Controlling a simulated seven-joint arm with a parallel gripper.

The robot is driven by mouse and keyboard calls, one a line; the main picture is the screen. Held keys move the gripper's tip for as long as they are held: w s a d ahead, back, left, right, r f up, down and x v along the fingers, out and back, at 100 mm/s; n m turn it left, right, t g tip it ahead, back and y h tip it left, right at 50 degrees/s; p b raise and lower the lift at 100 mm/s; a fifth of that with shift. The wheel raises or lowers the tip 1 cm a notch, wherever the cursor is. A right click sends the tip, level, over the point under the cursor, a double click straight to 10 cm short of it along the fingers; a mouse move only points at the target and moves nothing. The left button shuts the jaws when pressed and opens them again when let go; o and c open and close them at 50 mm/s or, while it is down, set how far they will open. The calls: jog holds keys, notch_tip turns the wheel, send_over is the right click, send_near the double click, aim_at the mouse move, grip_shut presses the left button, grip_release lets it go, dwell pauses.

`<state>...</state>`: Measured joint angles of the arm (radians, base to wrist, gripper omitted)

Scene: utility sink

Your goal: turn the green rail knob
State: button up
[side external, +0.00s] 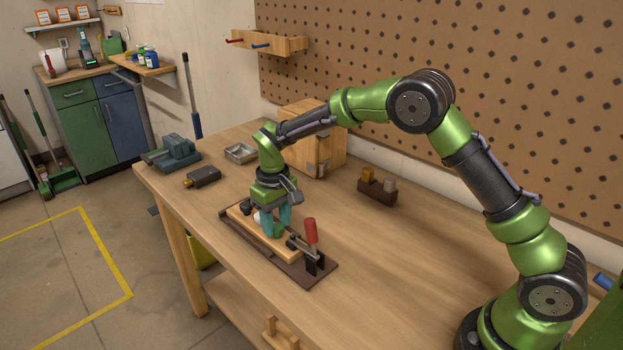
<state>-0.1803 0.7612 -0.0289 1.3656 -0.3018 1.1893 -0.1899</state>
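The green rail knob (278,231) is a small green piece on a light wooden rail, set on a dark base board (300,279) on the workbench. My gripper (276,226) points down over the rail with its teal fingers at the green knob. The fingers stand apart and partly cover the knob. I cannot tell whether they press on it or only straddle it. A white knob (257,217) sits on the same rail just left of the fingers, partly hidden, with a dark knob (248,211) further left.
A red-handled toggle clamp (310,232) stands upright at the rail's right end, close to my gripper. A wooden cabinet (322,150) and a metal tray (240,153) are behind. A dark block with pegs (377,188) stands right. The bench front right is clear.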

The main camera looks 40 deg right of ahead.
aim_at(276, 225)
jog(key=shift+r, duration=0.1)
notch_tip(276, 225, up, 17)
dwell(0.5)
jog(key=s+d+r+m+t+y, duration=0.1)
jog(key=s+d+m+t, duration=0.1)
jog(key=s, duration=1.1)
jog(key=s+d+r+m+t+y, duration=0.1)
jog(key=s+t, duration=0.4)
jog(key=s, duration=0.9)
jog(key=shift+d+m, duration=0.6)
jog(key=shift+d, duration=0.4)
jog(key=shift+r, duration=0.1)
